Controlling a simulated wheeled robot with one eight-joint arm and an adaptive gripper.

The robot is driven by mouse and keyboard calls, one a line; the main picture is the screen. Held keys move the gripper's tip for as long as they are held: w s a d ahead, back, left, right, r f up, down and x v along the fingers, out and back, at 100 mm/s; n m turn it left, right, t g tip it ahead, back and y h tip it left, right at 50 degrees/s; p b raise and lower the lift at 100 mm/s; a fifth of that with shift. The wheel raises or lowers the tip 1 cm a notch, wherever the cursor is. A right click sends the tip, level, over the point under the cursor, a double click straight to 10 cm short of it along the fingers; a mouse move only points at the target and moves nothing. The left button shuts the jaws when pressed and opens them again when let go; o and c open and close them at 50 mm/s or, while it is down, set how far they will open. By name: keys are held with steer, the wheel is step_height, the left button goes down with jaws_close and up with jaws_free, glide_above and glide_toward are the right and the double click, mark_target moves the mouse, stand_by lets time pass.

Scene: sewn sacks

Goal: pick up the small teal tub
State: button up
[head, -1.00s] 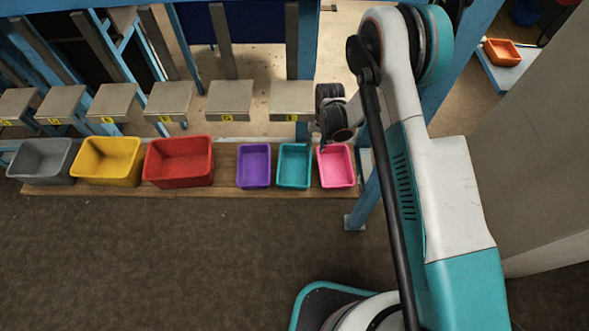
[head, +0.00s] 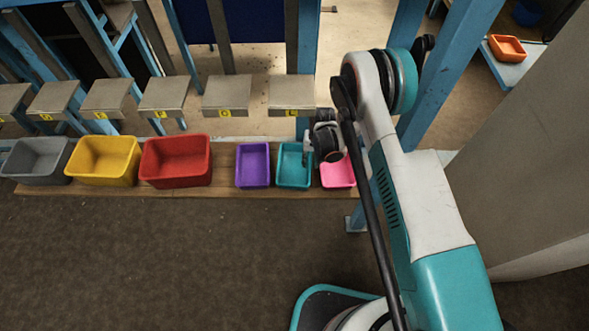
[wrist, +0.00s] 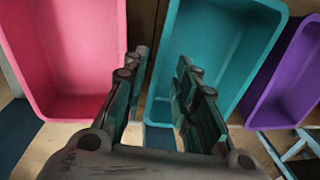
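The small teal tub (head: 291,177) stands on the wooden board between the purple tub (head: 253,167) and the pink tub (head: 338,175). It looks empty and upright. My gripper (head: 306,158) hangs at its right edge in the head view, hiding part of that edge. In the wrist view my gripper (wrist: 161,75) is open and empty. One finger is over the gap beside the pink tub (wrist: 70,60), the other over the teal tub (wrist: 225,45). The teal tub's near side wall shows between the fingers. I cannot tell whether they touch it.
Red (head: 176,162), yellow (head: 103,162) and grey (head: 38,162) bins stand further left on the same board (head: 222,185). Metal ledges with yellow labels (head: 224,113) run behind. A blue post (head: 365,200) rises at the right. The dark floor (head: 160,260) in front is clear.

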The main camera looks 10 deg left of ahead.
mark_target(295, 167)
steer(key=f+b, duration=0.2)
steer(key=f, duration=0.2)
steer(key=shift+a+f, duration=0.2)
steer(key=shift+r, duration=0.1)
jaws_close()
